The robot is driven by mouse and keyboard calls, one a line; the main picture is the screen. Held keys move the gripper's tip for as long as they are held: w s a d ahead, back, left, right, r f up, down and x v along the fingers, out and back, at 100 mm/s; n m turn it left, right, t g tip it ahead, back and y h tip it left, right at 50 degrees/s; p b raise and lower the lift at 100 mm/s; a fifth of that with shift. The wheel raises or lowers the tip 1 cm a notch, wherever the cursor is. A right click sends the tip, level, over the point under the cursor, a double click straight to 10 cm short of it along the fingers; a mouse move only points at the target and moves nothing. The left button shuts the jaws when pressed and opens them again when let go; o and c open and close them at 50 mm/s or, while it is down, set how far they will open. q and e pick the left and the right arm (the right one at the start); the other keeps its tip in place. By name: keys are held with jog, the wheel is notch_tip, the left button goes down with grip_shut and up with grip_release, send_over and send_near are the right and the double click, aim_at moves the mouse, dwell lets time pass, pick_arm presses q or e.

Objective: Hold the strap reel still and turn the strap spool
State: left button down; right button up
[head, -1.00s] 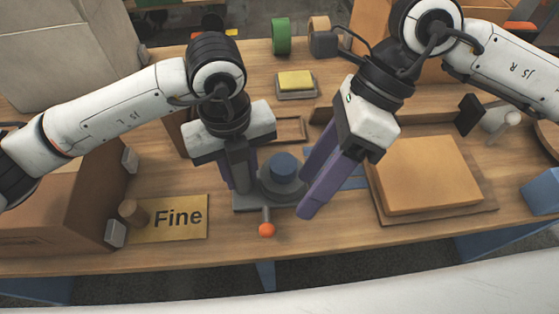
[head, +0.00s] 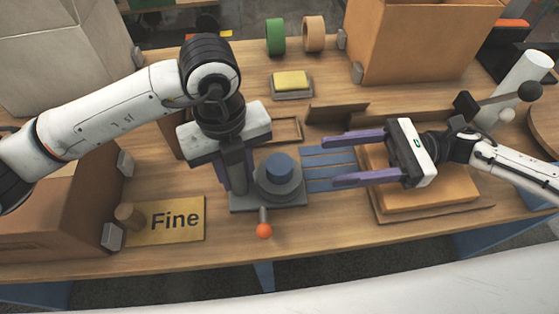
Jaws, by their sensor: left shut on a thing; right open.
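The strap reel (head: 290,202) is a grey base with a round grey body, near the front middle of the table. A blue cylinder, seemingly the strap spool (head: 279,168), stands on top of it. A short lever with an orange ball (head: 264,231) sticks out toward the front edge. My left gripper (head: 233,182) points down at the reel's left side and is shut on it; its fingertips are partly hidden. My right gripper (head: 328,160) is open and empty, lying level to the right of the spool, its two purple fingers pointing left, apart from it.
A blue slatted panel (head: 322,162) lies between the reel and an orange-brown block (head: 452,187) on a board. A "Fine" sign (head: 176,220) and cardboard box (head: 55,210) are at left. A yellow-topped tray (head: 292,84) and tape rolls stand behind.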

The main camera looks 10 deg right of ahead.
aim_at(279, 165)
jog(key=shift+w+f, duration=0.15)
jog(key=shift+a, duration=0.25)
jog(key=a, duration=1.1)
jog(key=shift+w, duration=0.1)
jog(key=c, duration=1)
jog(key=shift+c, duration=0.2)
jog(key=shift+a+m+t, duration=0.1)
jog(key=shift+m+t, duration=0.2)
jog(key=shift+t, duration=0.3)
